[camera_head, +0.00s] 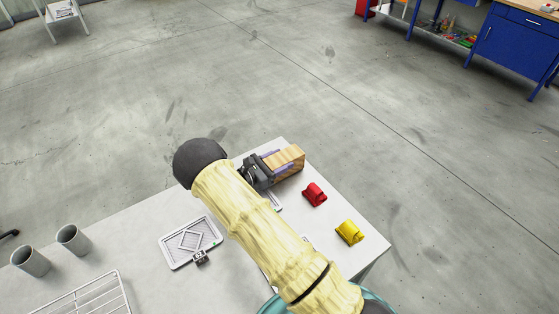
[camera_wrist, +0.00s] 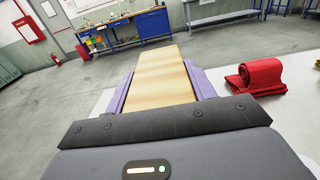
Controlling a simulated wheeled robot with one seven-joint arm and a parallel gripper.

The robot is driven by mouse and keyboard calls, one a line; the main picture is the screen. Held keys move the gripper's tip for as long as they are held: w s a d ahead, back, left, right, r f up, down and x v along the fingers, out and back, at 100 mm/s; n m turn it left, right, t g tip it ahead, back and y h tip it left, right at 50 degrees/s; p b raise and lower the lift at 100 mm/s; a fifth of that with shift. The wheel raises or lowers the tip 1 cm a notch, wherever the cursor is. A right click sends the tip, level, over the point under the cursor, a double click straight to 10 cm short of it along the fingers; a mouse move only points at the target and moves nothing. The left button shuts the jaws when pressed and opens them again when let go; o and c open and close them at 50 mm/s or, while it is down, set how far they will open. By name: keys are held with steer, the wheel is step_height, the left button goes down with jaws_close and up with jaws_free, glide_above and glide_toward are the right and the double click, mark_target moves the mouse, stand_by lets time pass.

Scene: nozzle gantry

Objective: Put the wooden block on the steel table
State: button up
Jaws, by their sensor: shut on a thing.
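My gripper (camera_head: 272,163) has purple fingers and is shut on the light wooden block (camera_head: 290,160), near the far edge of a pale grey table (camera_head: 130,212). In the wrist view, my gripper (camera_wrist: 160,85) has one finger on each side of the wooden block (camera_wrist: 162,75), which points away from the camera. The block's near end is hidden behind the gripper body. I cannot tell whether the block touches the tabletop. The pale table may be the steel table, but its material is not clear.
A red rolled cloth (camera_head: 314,194) and a yellow one (camera_head: 349,232) lie right of my gripper. A framed plate (camera_head: 190,242), two grey cups (camera_head: 72,239) and a wire rack (camera_head: 88,297) are at left. A blue workbench (camera_head: 510,45) stands far off across open floor.

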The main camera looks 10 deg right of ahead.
steer(key=shift+f, duration=0.15)
steer(key=o, duration=1.2)
steer(key=shift+r, duration=0.25)
steer(key=shift+a+f, duration=0.1)
steer(key=shift+a, duration=0.2)
steer(key=b+v, duration=0.2)
steer(key=v, duration=0.9)
steer(key=shift+s+a, duration=0.15)
steer(key=shift+a, duration=0.05)
